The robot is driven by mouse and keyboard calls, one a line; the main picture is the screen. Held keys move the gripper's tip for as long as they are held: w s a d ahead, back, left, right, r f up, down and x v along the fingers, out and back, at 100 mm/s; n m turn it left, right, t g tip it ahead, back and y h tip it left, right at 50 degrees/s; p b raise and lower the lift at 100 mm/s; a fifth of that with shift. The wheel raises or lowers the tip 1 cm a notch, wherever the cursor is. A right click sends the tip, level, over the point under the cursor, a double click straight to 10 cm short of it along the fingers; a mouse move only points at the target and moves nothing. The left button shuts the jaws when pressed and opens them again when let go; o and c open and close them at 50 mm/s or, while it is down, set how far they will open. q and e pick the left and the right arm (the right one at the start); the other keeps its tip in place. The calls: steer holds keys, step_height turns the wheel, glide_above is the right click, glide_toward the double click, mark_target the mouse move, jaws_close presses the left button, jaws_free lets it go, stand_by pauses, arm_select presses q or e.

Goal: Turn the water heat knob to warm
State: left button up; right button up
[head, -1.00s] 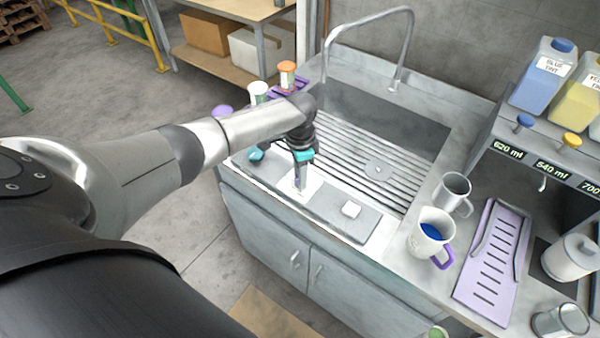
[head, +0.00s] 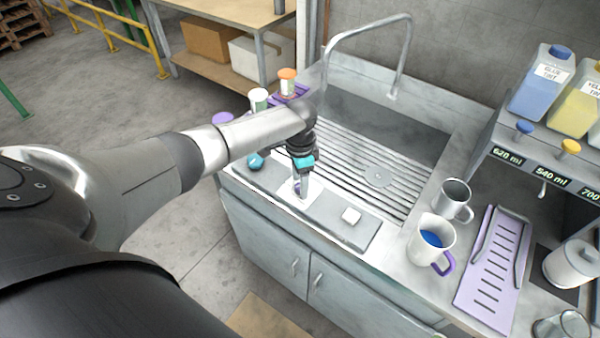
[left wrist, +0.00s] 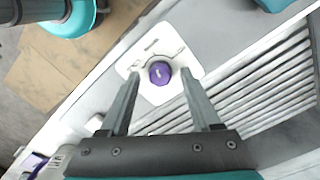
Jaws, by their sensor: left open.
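The water heat knob looks like a small purple round knob (left wrist: 160,73) on a white plate (left wrist: 184,86) in the left wrist view. In the head view the white plate (head: 312,190) is on the front ledge of the sink, and the knob is mostly hidden by my gripper. My left gripper (head: 300,192) points down over the plate. In the left wrist view its two fingers (left wrist: 165,88) are spread open, one to each side of the knob and a little short of it. I cannot tell whether they touch anything.
The sink basin (head: 430,150) with its ribbed rack lies behind the ledge, under a tall faucet (head: 408,50). A white block (head: 351,216) sits on the ledge to the right. A pitcher with blue liquid (head: 430,240) and a metal mug (head: 455,198) stand further right.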

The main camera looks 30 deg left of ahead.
arm_select(q)
step_height(320, 180, up, 15)
steer(key=p, duration=0.1)
stand_by(0.3)
stand_by(0.4)
